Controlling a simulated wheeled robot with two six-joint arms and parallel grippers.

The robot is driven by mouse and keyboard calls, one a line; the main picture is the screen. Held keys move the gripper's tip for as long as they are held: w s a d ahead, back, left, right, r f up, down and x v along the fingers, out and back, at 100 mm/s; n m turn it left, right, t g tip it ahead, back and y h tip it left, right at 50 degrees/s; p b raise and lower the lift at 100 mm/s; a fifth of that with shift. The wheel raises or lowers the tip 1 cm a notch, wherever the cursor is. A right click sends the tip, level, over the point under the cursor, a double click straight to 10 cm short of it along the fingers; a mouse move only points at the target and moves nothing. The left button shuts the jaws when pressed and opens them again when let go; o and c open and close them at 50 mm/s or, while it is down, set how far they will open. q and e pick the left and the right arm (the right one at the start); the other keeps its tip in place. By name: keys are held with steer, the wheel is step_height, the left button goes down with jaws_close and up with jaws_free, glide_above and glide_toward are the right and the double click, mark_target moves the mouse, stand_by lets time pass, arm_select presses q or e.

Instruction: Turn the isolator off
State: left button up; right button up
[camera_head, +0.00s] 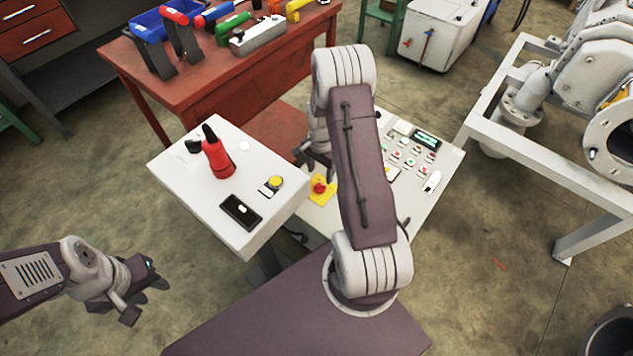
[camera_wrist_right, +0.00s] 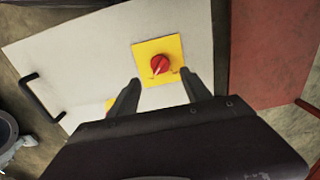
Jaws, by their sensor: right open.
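The isolator is a red rotary knob on a yellow square plate, seen in the right wrist view (camera_wrist_right: 160,64). It also shows in the head view (camera_head: 320,187), on the front left of the white control panel. A pale mark on the knob points toward the lower left in the wrist view. My right gripper (camera_head: 315,162) is open and empty above the panel. In the wrist view its two fingertips (camera_wrist_right: 162,86) straddle the lower side of the yellow plate, apart from the knob. My left gripper (camera_head: 143,292) hangs at the lower left, far from the panel, its fingers apart and empty.
The white control panel (camera_head: 435,160) carries buttons and a small display. A white side box (camera_head: 225,215) holds a red joystick (camera_head: 218,158) and a yellow button (camera_head: 275,181). A black handle (camera_wrist_right: 42,97) stands off the panel. A red bench (camera_head: 200,88) with tools stands behind.

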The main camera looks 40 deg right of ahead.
mark_target(320, 185)
step_height(320, 185, down, 8)
steer(key=shift+r+b, duration=0.25)
steer(key=shift+b, duration=0.9)
